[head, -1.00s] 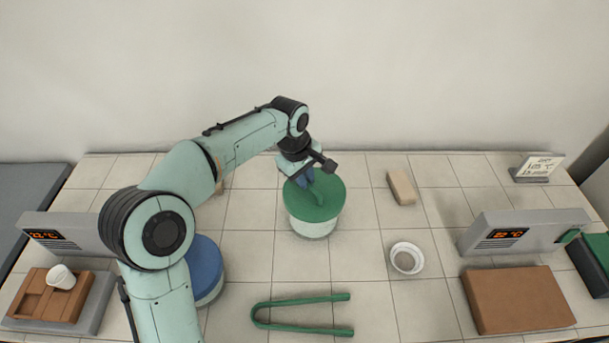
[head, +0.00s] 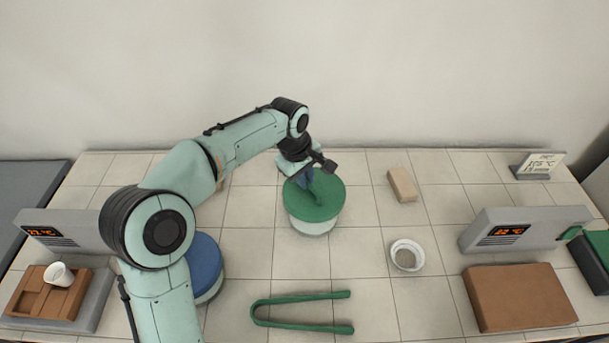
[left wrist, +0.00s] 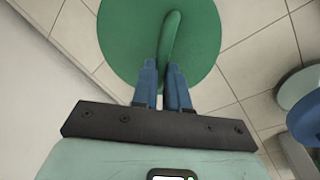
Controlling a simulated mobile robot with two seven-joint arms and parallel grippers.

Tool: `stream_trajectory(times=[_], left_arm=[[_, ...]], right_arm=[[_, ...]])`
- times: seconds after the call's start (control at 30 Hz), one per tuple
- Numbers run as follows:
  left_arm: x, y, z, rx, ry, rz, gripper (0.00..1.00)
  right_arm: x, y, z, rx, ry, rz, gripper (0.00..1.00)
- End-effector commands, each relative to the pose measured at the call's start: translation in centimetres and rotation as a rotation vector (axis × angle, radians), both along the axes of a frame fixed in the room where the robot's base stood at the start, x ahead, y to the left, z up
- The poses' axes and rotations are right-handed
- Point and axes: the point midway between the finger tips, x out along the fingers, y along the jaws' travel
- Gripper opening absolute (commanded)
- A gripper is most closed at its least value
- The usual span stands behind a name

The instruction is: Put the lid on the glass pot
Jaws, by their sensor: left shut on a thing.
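The green lid (head: 326,204) is a round disc with a raised handle, and it sits at the top of the glass pot (head: 313,227) near the middle of the table. Only a pale strip of the pot's side shows below the lid. My left gripper (head: 306,181) is shut on the lid's handle from above. In the left wrist view its two blue fingers (left wrist: 163,82) close around the green handle (left wrist: 171,35). I cannot tell whether the lid rests fully on the rim. My right gripper is not in view.
A second pot with a blue lid (head: 205,262) stands left, partly behind my arm. Green tongs (head: 300,312) lie in front. A small white bowl (head: 407,256) and a tan block (head: 402,185) are to the right. Furnaces (head: 520,232) stand at both sides.

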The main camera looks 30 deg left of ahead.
Motion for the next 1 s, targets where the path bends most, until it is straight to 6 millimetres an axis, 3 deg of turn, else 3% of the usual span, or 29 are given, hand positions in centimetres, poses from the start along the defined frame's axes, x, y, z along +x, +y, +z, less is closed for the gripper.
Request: stream_trajectory(times=[0.97, 1.0], left_arm=[[0.0, 0.0, -1.5, 0.0, -0.001, 0.0, 0.0], [0.0, 0.0, -1.4, 0.0, -0.001, 0.0, 0.24]], right_arm=[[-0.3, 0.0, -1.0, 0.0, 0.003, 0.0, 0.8], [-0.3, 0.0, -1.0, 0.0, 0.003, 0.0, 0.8]])
